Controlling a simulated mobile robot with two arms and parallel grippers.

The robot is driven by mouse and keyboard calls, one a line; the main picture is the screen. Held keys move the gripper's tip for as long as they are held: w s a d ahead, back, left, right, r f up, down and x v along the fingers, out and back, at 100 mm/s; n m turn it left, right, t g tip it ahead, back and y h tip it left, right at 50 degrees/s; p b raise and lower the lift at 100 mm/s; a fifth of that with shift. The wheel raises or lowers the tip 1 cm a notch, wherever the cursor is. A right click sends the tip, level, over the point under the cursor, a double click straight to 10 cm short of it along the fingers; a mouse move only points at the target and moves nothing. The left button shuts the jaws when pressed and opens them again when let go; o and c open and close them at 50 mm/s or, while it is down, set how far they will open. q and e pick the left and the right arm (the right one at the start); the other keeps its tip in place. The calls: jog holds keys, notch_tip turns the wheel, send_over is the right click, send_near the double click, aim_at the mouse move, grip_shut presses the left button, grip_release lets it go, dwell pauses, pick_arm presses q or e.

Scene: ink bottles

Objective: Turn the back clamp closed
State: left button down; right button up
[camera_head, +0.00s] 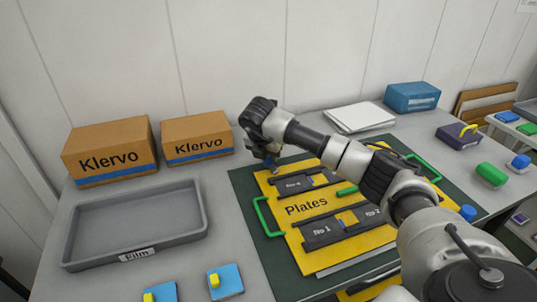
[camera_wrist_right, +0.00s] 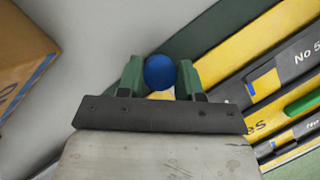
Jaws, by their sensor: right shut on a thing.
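The yellow case marked "Plates" (camera_head: 306,209) lies on the dark green mat, with black labelled strips and green handles. My right gripper (camera_head: 270,160) reaches down at the case's back left corner. In the right wrist view, its two green fingers (camera_wrist_right: 160,76) are on either side of a round blue knob (camera_wrist_right: 160,72), which I take to be the back clamp, and shut on it. The clamp's lower part is mostly hidden, so I cannot tell how far it is turned. Another blue knob (camera_head: 467,212) shows at the case's right side. My left gripper is not in view.
Two cardboard Klervo boxes (camera_head: 110,150) stand at the back left. A grey tray marked "Film" (camera_head: 137,254) is at the left. White sheets (camera_head: 360,116) and a blue box (camera_head: 412,97) lie behind the mat. My right arm passes over the case.

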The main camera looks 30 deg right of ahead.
jog(key=shift+r+m, duration=0.1)
jog(key=shift+m, duration=0.3)
jog(key=o, duration=0.9)
jog(key=v, duration=1)
jog(key=shift+a+r, duration=0.2)
jog(key=shift+r, duration=0.15)
